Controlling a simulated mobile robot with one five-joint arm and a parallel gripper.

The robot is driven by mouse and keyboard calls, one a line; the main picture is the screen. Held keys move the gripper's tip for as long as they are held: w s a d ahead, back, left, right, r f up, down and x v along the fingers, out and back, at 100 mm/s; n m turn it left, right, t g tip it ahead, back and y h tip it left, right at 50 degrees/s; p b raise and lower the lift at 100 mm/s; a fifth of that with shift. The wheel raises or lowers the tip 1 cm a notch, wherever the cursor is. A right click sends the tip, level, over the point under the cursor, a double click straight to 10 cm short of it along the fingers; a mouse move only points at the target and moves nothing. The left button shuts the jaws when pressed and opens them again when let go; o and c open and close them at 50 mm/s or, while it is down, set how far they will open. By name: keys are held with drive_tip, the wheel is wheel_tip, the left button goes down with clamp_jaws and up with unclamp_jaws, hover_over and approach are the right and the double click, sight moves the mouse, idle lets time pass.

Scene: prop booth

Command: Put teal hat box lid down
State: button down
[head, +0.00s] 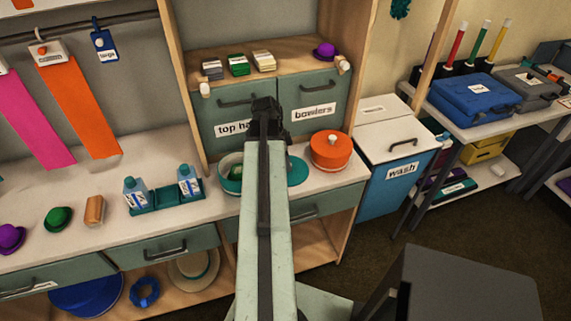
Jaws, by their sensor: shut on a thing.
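The teal hat box lid (298,171) shows just right of my arm, low over or on the counter. Its left part is hidden behind the arm, and I cannot tell whether it touches the counter. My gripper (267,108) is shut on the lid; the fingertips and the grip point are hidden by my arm. Left of the arm stands an open round teal box (225,178) with a pale inside and a green thing (236,173) in it.
An orange round box (331,151) stands close to the right of the lid. Left on the counter is a teal tray (158,198) with two bottles. Drawers labelled "bowlers" (319,105) rise behind. The counter's front edge is near.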

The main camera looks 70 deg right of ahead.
drive_tip(key=shift+w, duration=0.1)
drive_tip(key=c, duration=1.6)
unclamp_jaws()
drive_tip(key=shift+f, duration=0.1)
drive_tip(key=o, duration=0.4)
drive_tip(key=shift+o, duration=0.2)
drive_tip(key=p+v, duration=0.7)
drive_tip(key=v, duration=0.1)
